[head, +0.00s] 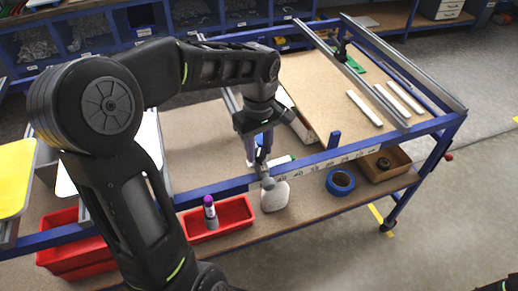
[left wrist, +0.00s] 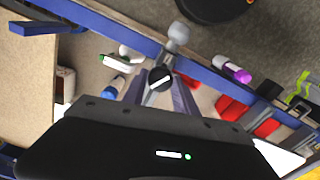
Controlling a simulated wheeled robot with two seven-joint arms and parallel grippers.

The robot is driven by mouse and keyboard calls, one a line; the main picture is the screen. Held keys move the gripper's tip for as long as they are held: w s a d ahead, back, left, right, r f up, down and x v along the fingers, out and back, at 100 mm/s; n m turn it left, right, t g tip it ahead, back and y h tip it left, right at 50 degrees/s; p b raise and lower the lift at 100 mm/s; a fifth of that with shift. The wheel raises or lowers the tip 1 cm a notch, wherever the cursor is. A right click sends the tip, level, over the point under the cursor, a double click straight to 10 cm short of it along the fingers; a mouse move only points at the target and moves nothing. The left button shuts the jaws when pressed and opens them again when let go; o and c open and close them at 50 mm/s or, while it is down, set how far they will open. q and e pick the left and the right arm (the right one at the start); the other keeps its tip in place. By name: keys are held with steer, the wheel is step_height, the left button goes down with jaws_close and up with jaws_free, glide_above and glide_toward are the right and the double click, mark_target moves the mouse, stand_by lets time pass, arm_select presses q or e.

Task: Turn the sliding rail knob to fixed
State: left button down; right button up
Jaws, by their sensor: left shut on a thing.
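The sliding rail knob (left wrist: 160,78) is black with a white mark and shows in the left wrist view, just beyond my gripper body. It sits near a grey ball-shaped end (left wrist: 178,34), which also shows in the head view (head: 268,183) at the table's front edge. My left gripper (head: 258,153) points down over this edge and is shut on the knob. In the left wrist view its fingers (left wrist: 160,92) stand on both sides of the knob. In the head view the gripper mostly hides the knob.
The blue table frame (head: 220,189) runs under the gripper. On the lower shelf are a red bin (head: 235,213), a purple-capped bottle (head: 210,212), a white bottle (head: 275,197) and blue tape (head: 340,182). A board with white strips (head: 365,108) lies at right.

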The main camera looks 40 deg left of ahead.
mark_target(259, 152)
arm_select(q)
steer(key=m, duration=0.5)
steer(key=shift+m, duration=0.3)
steer(key=m, duration=0.5)
steer(key=shift+m, duration=0.4)
steer(key=c, duration=1)
jaws_free()
steer(key=shift+o, duration=0.2)
steer(key=shift+r, duration=0.1)
step_height(259, 152, up, 8)
steer(key=shift+f+b, duration=0.15)
steer(key=shift+b, duration=0.4)
steer(key=shift+f, duration=0.1)
